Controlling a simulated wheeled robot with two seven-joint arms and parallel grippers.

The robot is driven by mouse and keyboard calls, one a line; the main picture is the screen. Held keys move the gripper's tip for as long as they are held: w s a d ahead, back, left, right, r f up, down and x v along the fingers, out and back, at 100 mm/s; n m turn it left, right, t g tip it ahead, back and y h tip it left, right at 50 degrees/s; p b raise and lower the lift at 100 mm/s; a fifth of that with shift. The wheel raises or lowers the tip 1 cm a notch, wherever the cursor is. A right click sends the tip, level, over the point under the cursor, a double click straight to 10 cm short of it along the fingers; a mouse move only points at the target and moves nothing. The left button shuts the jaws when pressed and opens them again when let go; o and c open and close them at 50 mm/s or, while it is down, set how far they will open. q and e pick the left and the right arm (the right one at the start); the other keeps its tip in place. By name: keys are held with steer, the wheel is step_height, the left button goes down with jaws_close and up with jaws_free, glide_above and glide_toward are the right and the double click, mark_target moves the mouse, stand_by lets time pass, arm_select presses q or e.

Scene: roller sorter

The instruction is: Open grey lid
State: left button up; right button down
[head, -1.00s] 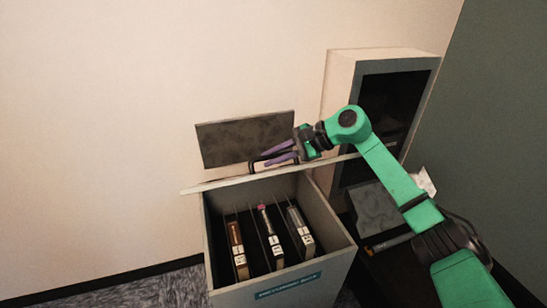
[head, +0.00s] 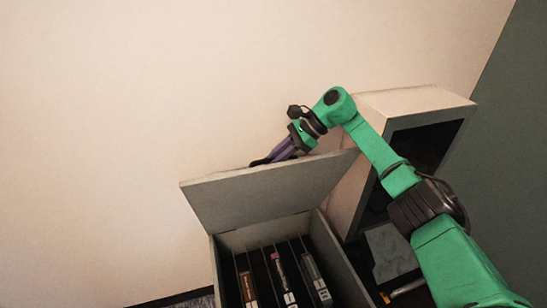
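The grey lid (head: 270,192) stands tilted up along the back of the grey bin (head: 340,262), with its underside facing me. The bin is open from above and its inside shows. My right gripper (head: 272,158) is at the lid's upper edge, behind it. Its purple fingers point down to the left, and their tips are partly hidden by the lid, so I cannot tell whether they close on anything. My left gripper is not in view.
Several upright dividers and cartridge-like items (head: 283,275) stand inside the bin. A pale cabinet (head: 415,102) with a dark front is close behind my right arm. A grey panel (head: 390,250) lies right of the bin. The wall at left is bare.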

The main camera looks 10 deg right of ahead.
mark_target(294, 156)
steer(key=shift+f, duration=0.1)
steer(key=c, duration=1.1)
jaws_free()
steer(key=shift+d, duration=0.1)
steer(key=shift+d+r, duration=0.25)
steer(key=shift+r, duration=0.1)
steer(key=b+v, duration=0.1)
steer(key=v, duration=1.2)
steer(key=shift+d+r+p, duration=0.2)
steer(key=shift+r+p, duration=0.05)
steer(key=shift+p, duration=0.05)
